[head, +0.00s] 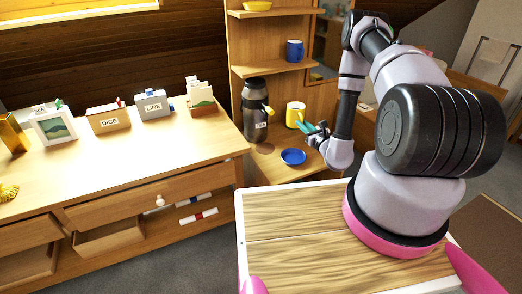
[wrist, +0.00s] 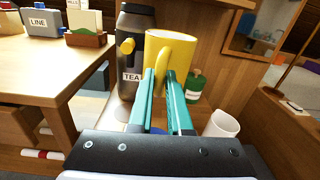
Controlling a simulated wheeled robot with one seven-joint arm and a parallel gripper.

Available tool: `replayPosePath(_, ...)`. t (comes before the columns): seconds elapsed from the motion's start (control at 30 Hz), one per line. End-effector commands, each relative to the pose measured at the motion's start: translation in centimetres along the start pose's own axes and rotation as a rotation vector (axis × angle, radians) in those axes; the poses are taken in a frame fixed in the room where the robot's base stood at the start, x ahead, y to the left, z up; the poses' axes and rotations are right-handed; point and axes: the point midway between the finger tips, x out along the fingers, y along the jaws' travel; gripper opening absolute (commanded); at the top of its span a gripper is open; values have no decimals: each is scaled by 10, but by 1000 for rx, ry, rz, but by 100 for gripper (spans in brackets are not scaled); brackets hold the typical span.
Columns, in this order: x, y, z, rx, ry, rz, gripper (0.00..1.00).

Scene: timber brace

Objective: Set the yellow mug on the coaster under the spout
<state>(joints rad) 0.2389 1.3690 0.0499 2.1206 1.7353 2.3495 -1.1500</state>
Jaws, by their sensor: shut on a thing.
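The yellow mug (head: 294,117) is upright, right of the dark tea dispenser (head: 254,118). My gripper (head: 311,127) has teal fingers and comes from the right. In the wrist view the yellow mug (wrist: 178,50) stands beyond the gripper (wrist: 160,75), and its handle is between the fingers, which are shut on it. The dispenser, labelled TEA, has a yellow spout (head: 269,111) facing right. A round brown coaster (head: 264,148) lies on the low wooden surface below the spout. I cannot tell whether the mug's base touches anything.
A blue dish (head: 293,157) lies right of the coaster. The wrist view shows a green bottle (wrist: 194,86) and a white cup (wrist: 222,124) right of the mug. A blue mug (head: 295,50) stands on a shelf above. A desk (head: 130,150) with labelled boxes is left.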

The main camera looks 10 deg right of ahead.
Motion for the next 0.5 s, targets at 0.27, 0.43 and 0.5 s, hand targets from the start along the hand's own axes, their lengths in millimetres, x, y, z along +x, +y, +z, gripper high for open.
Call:
replayPosePath(0.27,-39,22,-103,2,-8,164,0)
replayPosePath(0.43,-50,32,-125,1,-13,208,0)
replayPosePath(0.5,-45,35,-127,-2,-15,216,0)
